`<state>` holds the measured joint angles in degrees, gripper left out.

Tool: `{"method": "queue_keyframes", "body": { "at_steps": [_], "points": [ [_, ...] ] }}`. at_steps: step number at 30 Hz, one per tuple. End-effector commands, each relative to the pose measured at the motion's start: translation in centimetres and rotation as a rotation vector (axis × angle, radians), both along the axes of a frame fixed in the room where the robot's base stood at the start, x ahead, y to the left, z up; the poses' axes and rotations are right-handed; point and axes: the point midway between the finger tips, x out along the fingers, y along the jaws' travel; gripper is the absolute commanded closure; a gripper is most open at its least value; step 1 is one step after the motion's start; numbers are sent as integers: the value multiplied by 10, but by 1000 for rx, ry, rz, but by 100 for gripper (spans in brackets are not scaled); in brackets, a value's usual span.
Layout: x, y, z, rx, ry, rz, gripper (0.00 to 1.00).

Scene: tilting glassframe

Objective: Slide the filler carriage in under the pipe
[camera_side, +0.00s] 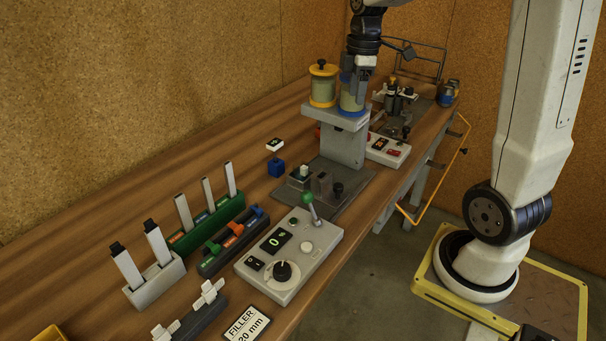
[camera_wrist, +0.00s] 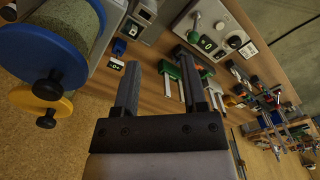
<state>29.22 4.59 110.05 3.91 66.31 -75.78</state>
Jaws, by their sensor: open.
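A grey stand (camera_side: 344,145) carries two pale green drums, one with a yellow lid (camera_side: 322,68) and one with blue rims (camera_side: 351,99). On its dark base plate (camera_side: 330,172) sit small grey blocks (camera_side: 299,177), probably the filler carriage; I cannot tell for sure. The pipe cannot be made out clearly. My gripper (camera_side: 361,96) hangs beside the blue-rimmed drum. In the wrist view my gripper (camera_wrist: 158,72) is open, with nothing between its fingers; the blue-rimmed drum (camera_wrist: 55,62) is left of it.
A control box (camera_side: 290,257) with a green-knobbed lever and a display reading 0 stands in front. A FILLER 20 mm card (camera_side: 246,324), a green rack (camera_side: 207,225) and a blue cube (camera_side: 276,168) lie nearby. A red-buttoned box (camera_side: 387,150) stands behind the stand.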

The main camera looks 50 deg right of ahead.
Motion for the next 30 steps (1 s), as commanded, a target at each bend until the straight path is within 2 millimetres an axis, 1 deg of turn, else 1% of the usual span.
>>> {"method": "queue_keyframes", "body": {
  "at_steps": [1,5,12,18,25,30],
  "points": [
    [-5,-6,0,16,-6,-6,45],
    [-18,-19,-2,62,-29,-8,45],
    [-48,-49,-2,153,-117,-11,45],
    [-65,-65,-1,192,-189,-9,45],
    [-83,-79,1,217,-265,-10,45],
    [-81,-77,-41,223,-257,-7,45]
  ]
}}
